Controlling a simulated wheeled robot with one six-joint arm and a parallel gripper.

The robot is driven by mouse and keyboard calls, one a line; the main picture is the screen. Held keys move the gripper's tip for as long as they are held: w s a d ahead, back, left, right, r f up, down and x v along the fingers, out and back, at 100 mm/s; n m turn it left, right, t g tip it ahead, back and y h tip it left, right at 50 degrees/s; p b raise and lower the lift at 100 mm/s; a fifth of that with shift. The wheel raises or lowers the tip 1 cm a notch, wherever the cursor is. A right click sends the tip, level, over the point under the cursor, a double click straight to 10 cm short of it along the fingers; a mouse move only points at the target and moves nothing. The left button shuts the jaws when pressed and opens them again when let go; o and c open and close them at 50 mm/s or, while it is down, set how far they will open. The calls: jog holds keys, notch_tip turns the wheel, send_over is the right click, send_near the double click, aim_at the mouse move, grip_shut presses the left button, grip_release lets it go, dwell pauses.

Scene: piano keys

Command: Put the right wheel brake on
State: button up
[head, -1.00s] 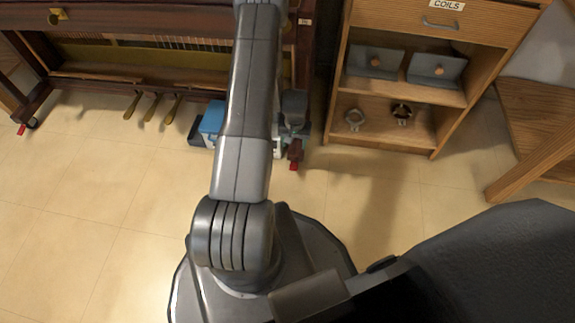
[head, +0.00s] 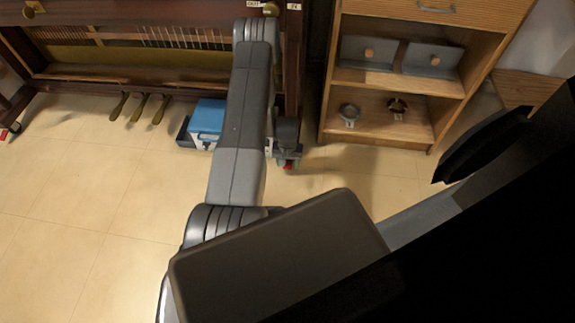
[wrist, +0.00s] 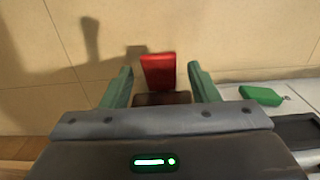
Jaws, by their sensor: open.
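The right wheel brake is a small red tab (wrist: 158,72) low at the piano's right leg. In the wrist view it stands between the two green fingers of my open gripper (wrist: 160,84), with a visible gap on each side. A dark brown part (wrist: 162,98) sits just behind the tab. In the head view my gripper (head: 287,148) is down at the foot of the piano's right leg, and a bit of the red tab (head: 288,166) shows below it. The wheel itself is hidden. I cannot tell whether the brake is up or down.
The piano (head: 110,82) stands along the back, its pedals (head: 140,108) low in front. A blue-lidded box (head: 208,117) is just left of my gripper. A green object (wrist: 262,95) lies beside it in the wrist view. A wooden shelf (head: 385,82) stands right. Floor in front is clear.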

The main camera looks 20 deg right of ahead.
jog(key=shift+f, duration=0.3)
jog(key=c, duration=1)
